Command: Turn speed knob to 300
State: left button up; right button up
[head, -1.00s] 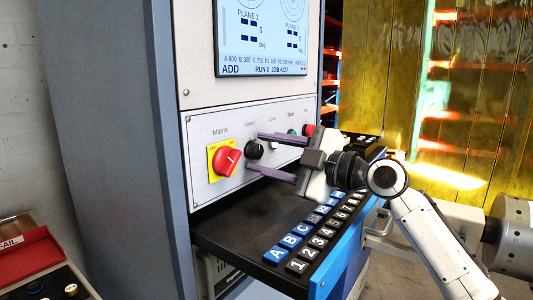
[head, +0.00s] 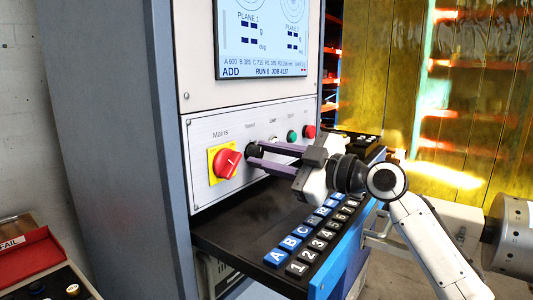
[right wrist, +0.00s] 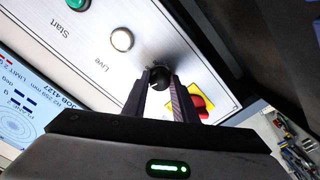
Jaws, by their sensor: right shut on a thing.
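The black speed knob (head: 254,149) sits on the light grey control panel (head: 212,135), just right of the red Mains switch (head: 227,163). My right gripper (head: 256,155) has its two purple fingers reaching to the panel, with the tips at the knob. In the right wrist view the knob (right wrist: 160,78) is between the fingertips, and my right gripper (right wrist: 161,84) is shut on it. The knob's pointer and scale cannot be read. My left gripper is not in view.
A green start button (head: 292,136), a white live lamp (head: 273,139) and a red button (head: 310,131) lie to the right on the panel. The screen (head: 262,38) is above. A black keyboard shelf with lettered keys (head: 290,243) juts out below my right gripper.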

jog(key=m+p, duration=0.1)
jog(key=m, duration=0.2)
jog(key=shift+r, duration=0.1)
jog(key=m+p, duration=0.1)
jog(key=m, duration=0.1)
jog(key=shift+m, duration=0.3)
jog(key=m+p, duration=0.1)
jog(key=m, duration=0.1)
jog(key=shift+m+p, duration=0.3)
jog(key=shift+m, duration=0.1)
jog(key=shift+m+p, duration=0.95)
jog(key=shift+m, duration=0.85)
jog(key=o, duration=1)
jog(key=shift+o, duration=0.2)
